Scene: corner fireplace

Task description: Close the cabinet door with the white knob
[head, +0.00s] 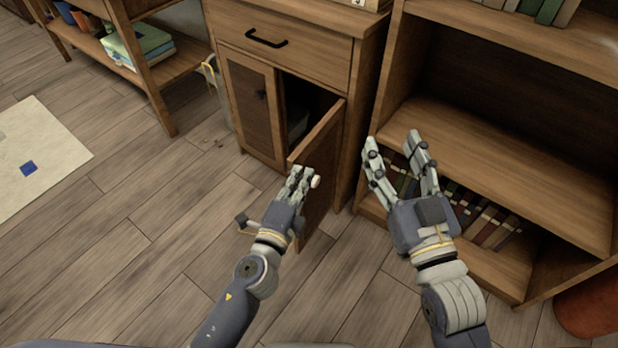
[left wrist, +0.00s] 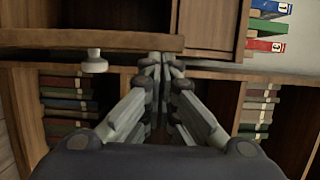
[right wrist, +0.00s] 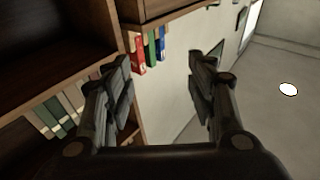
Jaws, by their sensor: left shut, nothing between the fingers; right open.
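The right cabinet door (head: 325,150) stands open, swung out from the cabinet (head: 290,57). Its white knob (head: 315,181) sits close to the free edge; the knob also shows in the left wrist view (left wrist: 95,60), beside the door's edge (left wrist: 60,43). My left gripper (head: 302,171) is shut and empty, with its fingertips by the door's free edge near the knob. In the left wrist view its fingertips (left wrist: 163,70) appear right of the knob; I cannot tell whether they touch the door. My right gripper (head: 394,141) is open and empty in front of the bookshelf.
The other cabinet door (head: 249,105), with a dark knob, is closed. The drawer (head: 280,38) above is shut. A bookshelf (head: 530,140) with several books stands close on the right. A low side table (head: 170,72) is at the left. Open wooden floor (head: 150,240) lies in front.

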